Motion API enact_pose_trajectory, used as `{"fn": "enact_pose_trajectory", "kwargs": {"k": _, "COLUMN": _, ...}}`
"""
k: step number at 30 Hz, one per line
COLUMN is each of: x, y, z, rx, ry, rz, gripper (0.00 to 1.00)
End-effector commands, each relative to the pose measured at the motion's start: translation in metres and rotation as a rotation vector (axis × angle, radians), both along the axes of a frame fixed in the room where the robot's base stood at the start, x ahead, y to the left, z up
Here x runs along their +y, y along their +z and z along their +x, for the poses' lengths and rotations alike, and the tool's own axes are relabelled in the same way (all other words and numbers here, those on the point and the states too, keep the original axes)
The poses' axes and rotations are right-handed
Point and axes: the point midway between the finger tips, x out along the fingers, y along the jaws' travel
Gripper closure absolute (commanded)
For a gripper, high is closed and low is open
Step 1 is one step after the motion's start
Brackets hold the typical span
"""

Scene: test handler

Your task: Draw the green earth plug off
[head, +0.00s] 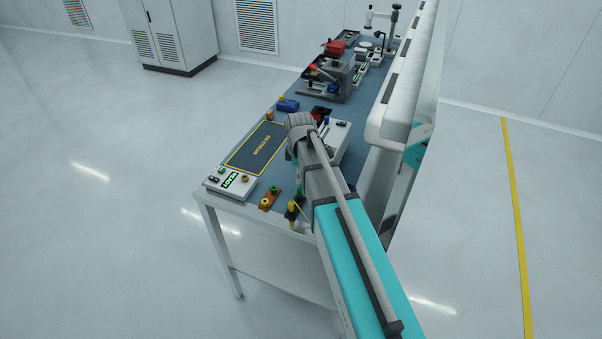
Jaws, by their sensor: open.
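A small green piece (274,189), which looks like the green earth plug, stands on an orange bar (270,197) near the front edge of the bench. A yellow round piece (265,202) sits on the same bar, closer to the edge. What the green piece is seated in is too small to tell. My arm reaches over the bench from the lower right, and its grey wrist end is beyond and to the right of the green piece. My gripper's fingers are hidden behind my arm.
A dark yellow-edged mat (257,148) lies behind. A blue object (288,105) and several trays and tools are farther back.

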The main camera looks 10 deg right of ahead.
Motion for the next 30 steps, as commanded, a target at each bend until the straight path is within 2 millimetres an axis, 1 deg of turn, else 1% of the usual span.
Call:
{"fn": "enact_pose_trajectory", "kwargs": {"k": 1, "x": 0.0, "y": -0.008, "z": 0.0, "rx": 0.0, "ry": 0.0, "rz": 0.0, "gripper": 0.33}}
{"fn": "enact_pose_trajectory", "kwargs": {"k": 30, "x": -0.001, "y": -0.079, "z": 0.0, "rx": 0.0, "ry": -0.001, "rz": 0.0, "gripper": 0.33}}
